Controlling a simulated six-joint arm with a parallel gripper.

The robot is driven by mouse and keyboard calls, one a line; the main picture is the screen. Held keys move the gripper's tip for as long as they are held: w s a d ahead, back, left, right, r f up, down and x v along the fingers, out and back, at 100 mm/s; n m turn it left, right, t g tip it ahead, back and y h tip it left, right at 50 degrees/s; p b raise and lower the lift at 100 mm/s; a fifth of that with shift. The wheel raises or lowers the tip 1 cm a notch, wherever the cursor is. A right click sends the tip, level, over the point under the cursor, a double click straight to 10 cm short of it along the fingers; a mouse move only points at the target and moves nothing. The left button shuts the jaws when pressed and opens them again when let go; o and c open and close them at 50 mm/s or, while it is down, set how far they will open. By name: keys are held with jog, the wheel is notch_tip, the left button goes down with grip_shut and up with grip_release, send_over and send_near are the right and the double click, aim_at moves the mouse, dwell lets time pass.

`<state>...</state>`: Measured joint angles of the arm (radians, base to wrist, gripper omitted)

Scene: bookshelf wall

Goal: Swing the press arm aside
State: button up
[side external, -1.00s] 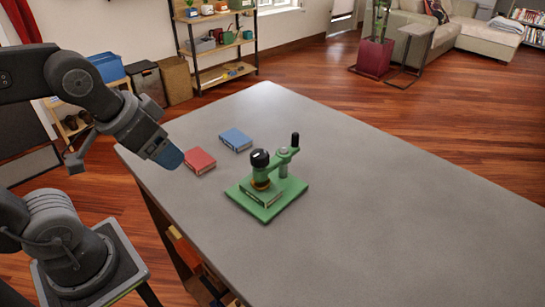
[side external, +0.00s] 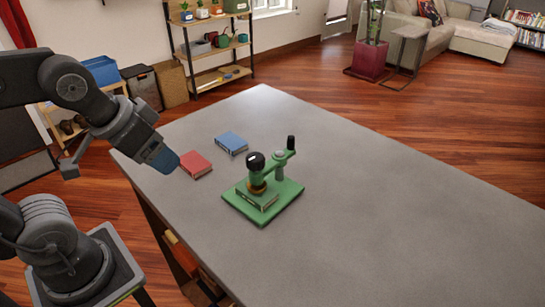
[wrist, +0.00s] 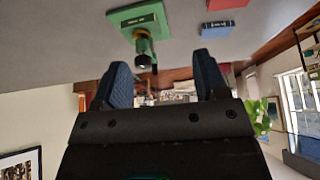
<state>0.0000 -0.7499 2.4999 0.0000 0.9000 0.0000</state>
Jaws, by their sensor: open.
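A green press stands on the grey table, its flat green base (side external: 290,190) under a post. Its green press arm (side external: 270,170) reaches from the post to a head with a black knob (side external: 256,161), above a green book (side external: 257,197) lying on the base. An upright black handle (side external: 291,143) stands at the arm's other end. My gripper (side external: 170,161) is open and empty, left of the press and well apart from it. In the wrist view, which appears upside down, the two blue fingers of my gripper (wrist: 163,82) are spread, with the press base (wrist: 125,17) beyond them.
A red book (side external: 196,165) lies near my gripper, and a blue book (side external: 231,142) lies behind it, left of the press. The grey table (side external: 400,220) is clear to the right of the press. Shelves and a sofa stand far beyond.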

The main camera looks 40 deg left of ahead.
jog(key=shift+w+r, duration=0.1)
jog(key=shift+r, duration=0.05)
jog(key=shift+c, duration=0.7)
jog(key=shift+g, duration=0.5)
jog(key=w+r, duration=0.2)
jog(key=w, duration=0.1)
jog(key=w+r, duration=0.2)
jog(key=shift+d, duration=0.25)
jog(key=shift+c, duration=1.3)
jog(key=w+d+r+m+g, duration=0.1)
jog(key=w+r+g, duration=0.15)
jog(key=w, duration=0.65)
jog(key=m+g, duration=0.2)
send_near(291, 136)
notch_tip(291, 136, down, 11)
jog(key=shift+r, duration=0.1)
jog(key=shift+c, duration=0.4)
grip_shut()
